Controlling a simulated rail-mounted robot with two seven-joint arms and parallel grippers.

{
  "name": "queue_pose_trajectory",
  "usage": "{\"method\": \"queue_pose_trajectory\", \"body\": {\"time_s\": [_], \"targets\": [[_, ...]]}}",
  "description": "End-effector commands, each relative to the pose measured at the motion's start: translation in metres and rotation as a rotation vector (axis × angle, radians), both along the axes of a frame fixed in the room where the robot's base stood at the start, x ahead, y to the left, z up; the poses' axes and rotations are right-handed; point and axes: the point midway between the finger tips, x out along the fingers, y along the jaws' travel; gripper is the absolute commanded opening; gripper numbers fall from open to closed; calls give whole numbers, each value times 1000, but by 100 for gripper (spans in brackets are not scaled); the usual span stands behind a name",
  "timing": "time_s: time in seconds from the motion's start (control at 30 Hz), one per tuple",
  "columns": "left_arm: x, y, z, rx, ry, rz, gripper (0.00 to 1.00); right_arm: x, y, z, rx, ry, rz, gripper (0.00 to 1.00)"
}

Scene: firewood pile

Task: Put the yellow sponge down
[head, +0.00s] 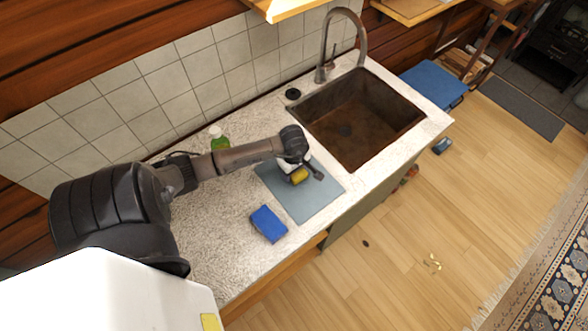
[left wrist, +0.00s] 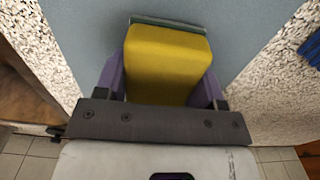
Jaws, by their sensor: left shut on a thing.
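The yellow sponge (head: 299,175) is between the fingers of my left gripper (head: 304,177), over the grey-blue mat (head: 322,197) on the counter. In the left wrist view the sponge (left wrist: 168,62) fills the space between the two purple finger pads of the gripper (left wrist: 165,82), which is shut on it. The mat (left wrist: 235,25) lies behind the sponge there. I cannot tell whether the sponge touches the mat. My right gripper is not in view.
A blue sponge (head: 268,223) lies on the speckled counter (head: 215,250), by the mat's near left side. A brown sink (head: 350,120) with a tall faucet (head: 335,40) is to the right. A green bottle (head: 219,140) stands near the tiled wall, behind my arm.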

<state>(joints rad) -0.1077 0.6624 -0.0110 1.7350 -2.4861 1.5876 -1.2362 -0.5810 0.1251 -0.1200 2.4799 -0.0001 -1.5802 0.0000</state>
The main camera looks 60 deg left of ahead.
Motion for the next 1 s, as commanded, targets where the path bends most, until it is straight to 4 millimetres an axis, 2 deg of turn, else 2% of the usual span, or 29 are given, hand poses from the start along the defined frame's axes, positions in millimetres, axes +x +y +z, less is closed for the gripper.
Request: {"method": "queue_pose_trajectory", "body": {"time_s": [0.43,0.47,0.5,0.7,1.0], "targets": [[1,0,-6,1,-2,-1,33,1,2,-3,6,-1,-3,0],[1,0,-5,1,-2,-1,65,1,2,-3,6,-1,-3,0],[1,0,-5,1,-2,-1,68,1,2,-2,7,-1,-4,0],[0,0,-5,0,-1,0,88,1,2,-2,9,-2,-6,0],[0,0,-1,-1,-1,1,88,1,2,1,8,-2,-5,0]]}}
